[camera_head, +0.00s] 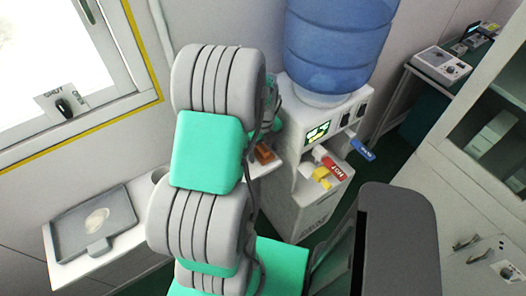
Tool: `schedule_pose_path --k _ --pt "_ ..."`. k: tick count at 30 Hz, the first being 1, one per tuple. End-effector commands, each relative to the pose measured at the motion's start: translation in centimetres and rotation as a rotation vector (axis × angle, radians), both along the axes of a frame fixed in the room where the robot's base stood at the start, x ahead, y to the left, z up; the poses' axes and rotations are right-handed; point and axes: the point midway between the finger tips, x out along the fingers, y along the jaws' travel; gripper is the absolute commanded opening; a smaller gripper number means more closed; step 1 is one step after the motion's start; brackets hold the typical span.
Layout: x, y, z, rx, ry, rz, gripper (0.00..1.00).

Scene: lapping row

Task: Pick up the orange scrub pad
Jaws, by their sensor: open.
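A small orange-brown block, which looks like the orange scrub pad (264,154), lies on the right end of the white shelf, just left of the water dispenser. My arm and its cables pass close in front of it and may hide part of it. My grey and green arm links fill the middle of the view.
A grey tray (70,244) with a pale round patch lies on the left of the white shelf (128,240). A water dispenser (308,208) with a blue bottle (338,45) stands behind. A pale cabinet (455,175) is at right. Green floor shows between.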

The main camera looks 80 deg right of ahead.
Motion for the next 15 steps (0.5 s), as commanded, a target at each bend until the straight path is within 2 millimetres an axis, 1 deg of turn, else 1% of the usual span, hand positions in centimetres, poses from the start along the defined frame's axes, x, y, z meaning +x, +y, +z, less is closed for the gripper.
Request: schedule_pose_path --k 3,15 --pt "0.02 0.01 0.00 0.000 0.000 0.000 0.75" --pt "0.02 0.02 0.03 0.000 0.000 0.001 0.42"
